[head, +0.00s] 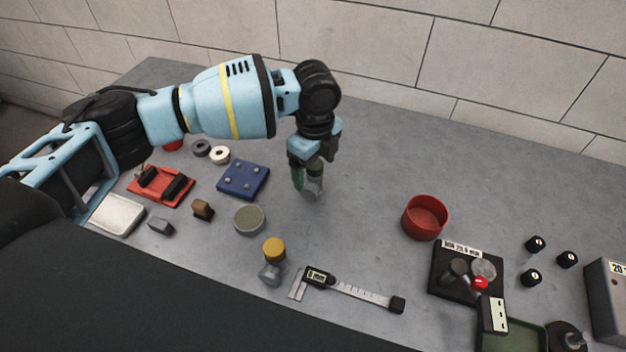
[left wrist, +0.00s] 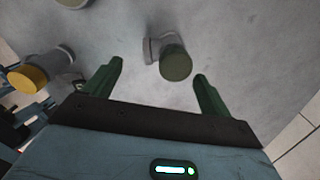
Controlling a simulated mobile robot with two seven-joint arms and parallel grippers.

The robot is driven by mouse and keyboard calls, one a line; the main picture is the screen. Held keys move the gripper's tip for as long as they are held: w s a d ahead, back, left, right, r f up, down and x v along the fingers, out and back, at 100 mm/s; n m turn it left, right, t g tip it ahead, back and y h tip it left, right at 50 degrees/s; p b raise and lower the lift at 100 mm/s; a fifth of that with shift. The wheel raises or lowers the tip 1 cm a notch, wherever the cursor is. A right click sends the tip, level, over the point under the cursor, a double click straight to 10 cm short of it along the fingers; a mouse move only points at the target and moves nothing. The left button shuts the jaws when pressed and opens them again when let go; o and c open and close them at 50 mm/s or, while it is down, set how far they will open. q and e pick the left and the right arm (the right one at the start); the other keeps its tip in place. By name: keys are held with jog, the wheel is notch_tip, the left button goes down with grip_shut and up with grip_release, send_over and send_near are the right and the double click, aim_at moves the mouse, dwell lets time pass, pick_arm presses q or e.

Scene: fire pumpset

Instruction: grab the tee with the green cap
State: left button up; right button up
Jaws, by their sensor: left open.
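The tee with the green cap (left wrist: 174,64) is grey with a dull green round cap. In the left wrist view it lies just ahead of the gap between the fingertips, nearer the right of the two fingers. In the head view its grey body (head: 315,187) shows below my left gripper (head: 307,178), partly hidden by the fingers. My left gripper (left wrist: 157,80) is open, with green fingers spread and nothing held between them. A similar tee with a yellow cap (head: 273,250) stands nearer the front; it also shows in the left wrist view (left wrist: 30,78). My right gripper is not in view.
A grey-green disc (head: 250,220), a blue plate (head: 243,179) and a caliper (head: 350,288) lie around. A red cup (head: 424,217) stands to the right, near a black tray (head: 449,261). The grey table is clear behind and right of the gripper, up to the block wall.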

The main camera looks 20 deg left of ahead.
aim_at(312, 175)
pick_arm(q)
jog(key=shift+f, duration=0.9)
jog(key=shift+w+a+f, duration=0.15)
jog(key=shift+f, duration=0.6)
jog(key=shift+w+a+f, duration=0.1)
jog(key=shift+a+f, duration=0.1)
jog(key=shift+f, duration=0.55)
jog(key=shift+w+a+f, duration=0.15)
jog(key=shift+f, duration=1)
jog(key=c, duration=1.2)
jog(key=shift+c, duration=0.2)
jog(key=shift+r, duration=0.2)
